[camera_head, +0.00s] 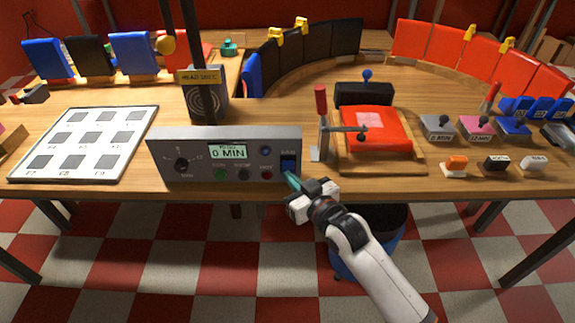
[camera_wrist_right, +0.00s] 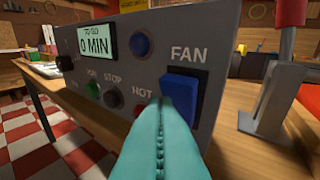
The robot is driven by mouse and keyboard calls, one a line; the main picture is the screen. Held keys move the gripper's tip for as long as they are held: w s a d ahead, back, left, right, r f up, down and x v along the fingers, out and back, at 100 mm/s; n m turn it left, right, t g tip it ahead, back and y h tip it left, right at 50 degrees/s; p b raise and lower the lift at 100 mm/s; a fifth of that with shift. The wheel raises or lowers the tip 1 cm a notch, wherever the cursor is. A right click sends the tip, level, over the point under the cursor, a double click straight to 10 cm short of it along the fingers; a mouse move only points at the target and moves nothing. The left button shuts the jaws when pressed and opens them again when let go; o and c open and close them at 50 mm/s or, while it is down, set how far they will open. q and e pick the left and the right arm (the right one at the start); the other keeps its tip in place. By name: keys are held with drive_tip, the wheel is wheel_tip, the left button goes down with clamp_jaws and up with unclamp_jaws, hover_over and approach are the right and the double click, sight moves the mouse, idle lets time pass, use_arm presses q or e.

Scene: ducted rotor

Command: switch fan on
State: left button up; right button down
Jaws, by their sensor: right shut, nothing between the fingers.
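The grey control box (camera_head: 224,153) stands at the front edge of the wooden table. Its display (camera_head: 228,151) reads 0 MIN. The blue fan switch (camera_head: 288,163) is at the box's right end; it also shows under the word FAN in the right wrist view (camera_wrist_right: 186,92). My right gripper (camera_head: 292,182) is shut and empty, with its teal fingertips (camera_wrist_right: 163,130) just in front of the switch's lower left part. They cover part of the switch, and I cannot tell if they touch it. My left gripper is not in view.
A red clamp (camera_head: 320,105) and an orange-red block on a wooden board (camera_head: 422,165) stand right of the box. A white grid sheet (camera_head: 134,150) lies to the left. A blue bin (camera_head: 365,262) is under the table. The air in front of the box's left part is clear.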

drive_tip(key=shift+w+r, duration=0.25)
drive_tip(key=shift+w, duration=0.35)
idle(0.7)
drive_tip(key=shift+s, duration=0.1)
drive_tip(key=shift+s+f+p, duration=0.35)
drive_tip(key=shift+s+p, duration=0.15)
drive_tip(key=shift+s, duration=0.25)
drive_tip(key=s, duration=0.1)
drive_tip(key=s+f, duration=0.1)
drive_tip(key=s, duration=0.1)
drive_tip(key=s+f+p, duration=0.1)
drive_tip(key=shift+s, duration=0.25)
idle(0.6)
